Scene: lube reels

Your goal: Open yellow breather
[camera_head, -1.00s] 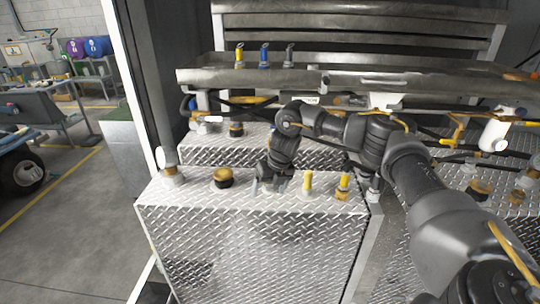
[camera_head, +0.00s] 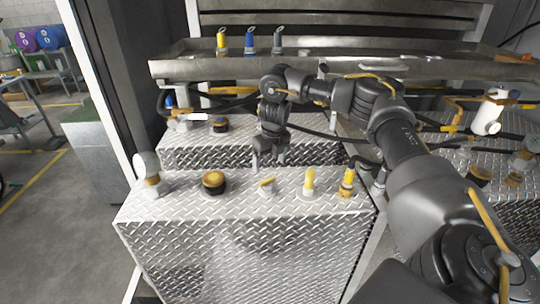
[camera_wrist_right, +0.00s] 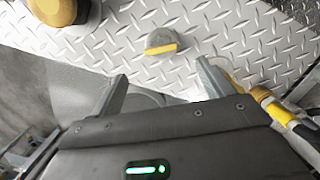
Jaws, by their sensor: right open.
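A row of fittings stands on the front diamond-plate tank (camera_head: 240,208). It holds a black cap with a yellow-brown top (camera_head: 213,182), a low grey round cap with a yellow bar (camera_head: 266,184), a yellow-topped fitting (camera_head: 309,182) and a yellow-and-brass fitting (camera_head: 346,182). I cannot tell for certain which is the breather. My right gripper (camera_head: 268,160) is open and empty, above and behind the grey cap. In the right wrist view the grey cap with its yellow bar (camera_wrist_right: 160,46) lies beyond the gap between the open fingers (camera_wrist_right: 160,78), apart from them. My left gripper is not in view.
A white-topped brass fitting (camera_head: 150,178) stands at the tank's left end. A second diamond-plate tank (camera_head: 185,150) lies behind. A metal tray (camera_head: 330,68) runs across the back, with yellow, blue and grey nozzles (camera_head: 249,40) upright. Hoses and a white cylinder (camera_head: 490,112) are at right.

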